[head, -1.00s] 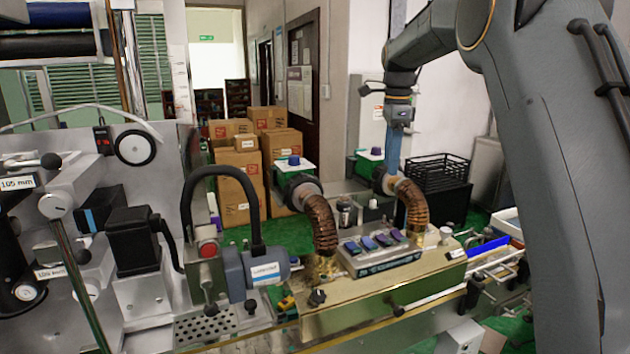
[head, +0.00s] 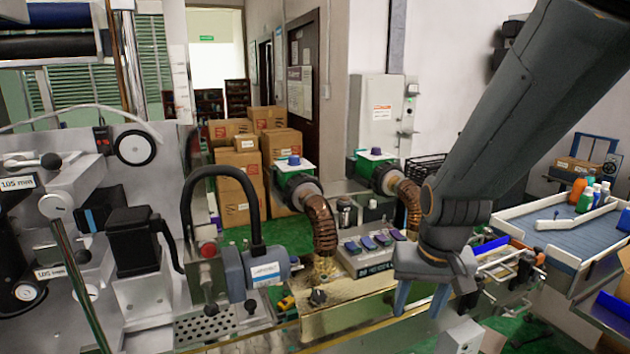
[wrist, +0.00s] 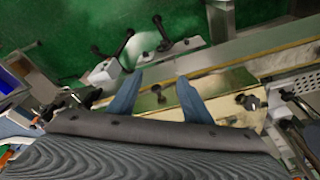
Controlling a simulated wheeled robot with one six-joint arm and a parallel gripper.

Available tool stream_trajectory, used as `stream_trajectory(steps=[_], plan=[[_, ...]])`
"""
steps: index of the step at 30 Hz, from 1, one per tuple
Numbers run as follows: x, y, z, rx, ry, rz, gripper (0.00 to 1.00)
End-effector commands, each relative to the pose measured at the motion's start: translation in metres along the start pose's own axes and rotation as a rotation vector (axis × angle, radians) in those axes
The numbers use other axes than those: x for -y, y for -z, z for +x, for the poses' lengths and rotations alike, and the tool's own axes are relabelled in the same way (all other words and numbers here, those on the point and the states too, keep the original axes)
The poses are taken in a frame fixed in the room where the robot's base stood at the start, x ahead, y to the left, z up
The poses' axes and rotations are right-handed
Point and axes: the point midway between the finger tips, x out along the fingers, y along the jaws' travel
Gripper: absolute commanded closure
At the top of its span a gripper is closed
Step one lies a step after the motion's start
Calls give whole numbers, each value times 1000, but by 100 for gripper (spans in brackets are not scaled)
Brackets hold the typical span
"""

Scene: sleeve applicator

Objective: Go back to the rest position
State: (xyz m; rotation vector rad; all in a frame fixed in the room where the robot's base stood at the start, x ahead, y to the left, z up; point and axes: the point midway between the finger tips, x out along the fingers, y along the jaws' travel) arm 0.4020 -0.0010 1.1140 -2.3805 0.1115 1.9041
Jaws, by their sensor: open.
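My gripper (head: 421,300) hangs at the end of my arm in the head view, pointing down in front of the right end of the brass-topped machine bed (head: 335,325). Its two blue fingers are apart with nothing between them. In the wrist view the open fingers (wrist: 155,95) also show, spread over the bed's edge, with green floor beyond. My arm comes down from the upper right and hides part of the right side of the machine.
Two brown ribbed hoses (head: 320,222) rise from the bed beside a panel of several purple-topped switches (head: 372,242). A blue-grey motor (head: 262,268) stands left. A conveyor tray (head: 565,232) with bottles (head: 590,197) is at right. Cardboard boxes (head: 240,175) stand behind.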

Motion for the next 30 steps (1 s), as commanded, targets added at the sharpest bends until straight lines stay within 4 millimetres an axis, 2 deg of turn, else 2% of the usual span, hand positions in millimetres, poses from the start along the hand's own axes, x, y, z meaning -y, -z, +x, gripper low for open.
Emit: stream_trajectory(steps=[1, 5, 11, 24, 30], plan=[[-2, -14, 2, -2, 0, -36, 55], [-3, -41, 9, -10, 1, -127, 55], [-3, -42, 37, 15, 0, -119, 55], [-4, -55, 103, 85, -3, -116, 55], [-4, -58, 111, 96, -4, -116, 55]])
